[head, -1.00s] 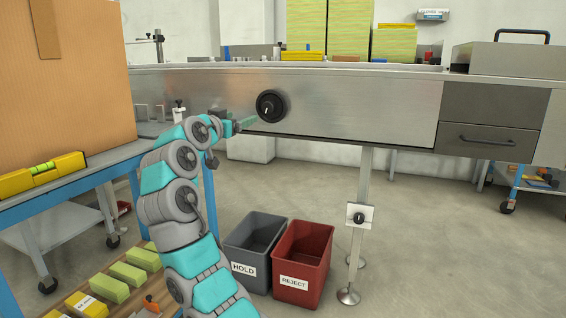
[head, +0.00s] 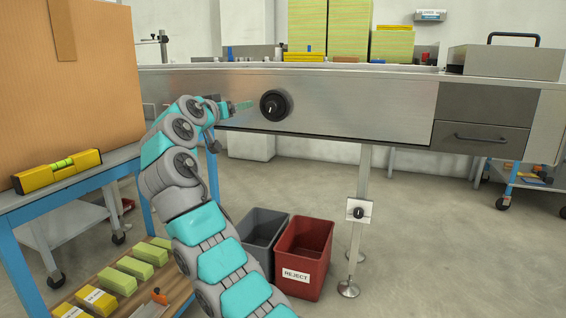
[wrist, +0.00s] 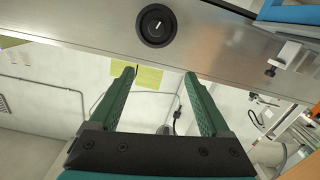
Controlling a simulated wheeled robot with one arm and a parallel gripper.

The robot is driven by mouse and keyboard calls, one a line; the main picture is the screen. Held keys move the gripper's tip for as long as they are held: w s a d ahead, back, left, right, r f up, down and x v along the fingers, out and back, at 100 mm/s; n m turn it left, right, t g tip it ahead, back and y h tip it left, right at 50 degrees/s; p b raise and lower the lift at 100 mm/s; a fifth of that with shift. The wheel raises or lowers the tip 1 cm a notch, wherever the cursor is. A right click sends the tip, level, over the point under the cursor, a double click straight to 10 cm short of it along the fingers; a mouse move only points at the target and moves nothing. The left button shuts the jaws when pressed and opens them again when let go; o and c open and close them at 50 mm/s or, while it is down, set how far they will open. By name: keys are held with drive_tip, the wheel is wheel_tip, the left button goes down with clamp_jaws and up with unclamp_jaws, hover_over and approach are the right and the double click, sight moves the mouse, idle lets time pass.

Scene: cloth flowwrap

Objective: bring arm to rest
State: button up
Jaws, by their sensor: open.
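My gripper (head: 241,106) is in front of the steel panel of the machine, a little left of a black dial (head: 275,105). In the wrist view its two green fingers (wrist: 160,88) are spread apart, with nothing between them. The same dial (wrist: 157,25) shows beyond the fingertips in the wrist view. My arm is bent, rising from the bottom of the head view and reaching toward the panel. Whether the fingertips touch the panel cannot be told.
A large cardboard box (head: 95,90) and a yellow spirit level (head: 57,171) stand on the blue-framed table at left. A grey bin (head: 262,228) and a red REJECT bin (head: 303,255) are on the floor. A machine leg (head: 360,180) carries another dial. Floor at right is open.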

drive_tip(key=d+n+g+h+p, duration=0.1)
drive_tip(key=d+n+g+p, duration=0.3)
drive_tip(key=d, duration=1.1)
drive_tip(key=s+d+f+m+g+p, duration=0.1)
drive_tip(key=s+d+f+g, duration=0.2)
drive_tip(key=s+d+f, duration=0.35)
drive_tip(key=s+d+f+g, duration=0.3)
drive_tip(key=s+d+g, duration=0.1)
drive_tip(key=s+d, duration=0.45)
drive_tip(key=s+d+f+g+y+p, duration=0.15)
drive_tip(key=s+f, duration=0.35)
drive_tip(key=s, duration=0.5)
drive_tip(key=s+d+f+g+y+p, duration=0.15)
drive_tip(key=s+f, duration=0.25)
drive_tip(key=s, duration=0.7)
drive_tip(key=s+a+f+g+y, duration=0.1)
drive_tip(key=s+f, duration=0.2)
drive_tip(key=s, duration=0.5)
drive_tip(key=s+a+f+g+y, duration=0.1)
drive_tip(key=s+a+f+g, duration=0.1)
drive_tip(key=s, duration=0.6)
drive_tip(key=s+a+f+m+g+y, duration=0.1)
drive_tip(key=s+a+f+y, duration=0.1)
drive_tip(key=s+f, duration=0.3)
drive_tip(key=s, duration=0.2)
drive_tip(key=shift+s+p, duration=0.4)
